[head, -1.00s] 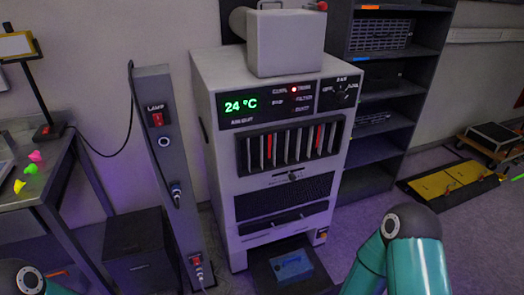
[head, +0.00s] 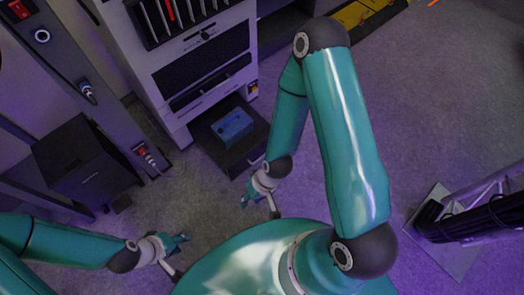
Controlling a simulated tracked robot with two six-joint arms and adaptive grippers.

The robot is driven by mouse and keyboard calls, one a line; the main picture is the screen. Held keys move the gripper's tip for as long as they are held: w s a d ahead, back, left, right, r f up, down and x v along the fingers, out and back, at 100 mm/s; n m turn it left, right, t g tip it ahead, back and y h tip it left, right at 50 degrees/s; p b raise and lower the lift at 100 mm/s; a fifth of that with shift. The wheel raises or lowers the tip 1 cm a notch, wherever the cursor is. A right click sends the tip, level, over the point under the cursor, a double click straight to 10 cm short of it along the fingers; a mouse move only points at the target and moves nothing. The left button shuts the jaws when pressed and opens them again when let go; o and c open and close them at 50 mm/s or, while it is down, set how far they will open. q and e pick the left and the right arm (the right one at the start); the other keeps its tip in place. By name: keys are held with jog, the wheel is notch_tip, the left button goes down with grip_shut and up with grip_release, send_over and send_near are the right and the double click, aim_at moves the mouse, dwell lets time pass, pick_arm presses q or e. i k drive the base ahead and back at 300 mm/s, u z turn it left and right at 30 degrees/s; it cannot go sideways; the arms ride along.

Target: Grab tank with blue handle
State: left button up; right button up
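A blue block-shaped object (head: 232,127) lies in a dark open tray (head: 213,146) at the foot of the white machine, in the upper middle of the head view. I cannot make out a separate blue handle on it or elsewhere. My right gripper (head: 246,199) is below the tray in the picture, apart from it. My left gripper (head: 182,239) is lower and further left, well away from the tray. Both grippers are small here, with nothing visible held; whether their fingers are open or shut is unclear.
The white machine (head: 175,62) stands behind the tray. A grey post (head: 85,75) with a switch and sockets and a black box (head: 82,160) stand left. A metal stand (head: 440,225) is at the right. Grey floor between tray and grippers is clear.

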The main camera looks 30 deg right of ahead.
aim_at(230, 129)
jog(key=z, duration=0.4)
jog(key=i, duration=1)
jog(key=z, duration=0.05)
